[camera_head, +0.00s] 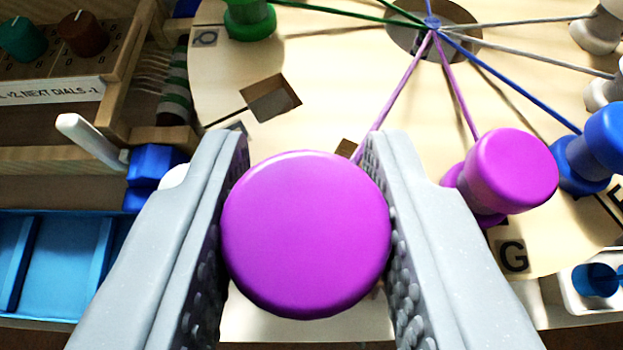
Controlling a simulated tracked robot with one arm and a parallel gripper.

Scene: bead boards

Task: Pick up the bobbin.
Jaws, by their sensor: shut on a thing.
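A purple bobbin (305,235) is between the two fingers of my gripper (306,205), in the middle of the view. I see its round end face-on, and both fingers touch its sides. Its lower part is hidden behind that end. A purple thread runs from the central hole of the round wooden board down toward the held bobbin. A second purple bobbin (510,170) stands on the board to the right, apart from my gripper, with its own purple thread.
Other bobbins on the round board (340,75) are green (249,18), blue (600,145) and white (597,28). Threads spread from the central hole. A blue tray (50,265) is at lower left, and a wooden dial box (60,60) at upper left. A square hole (270,97) opens in the board.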

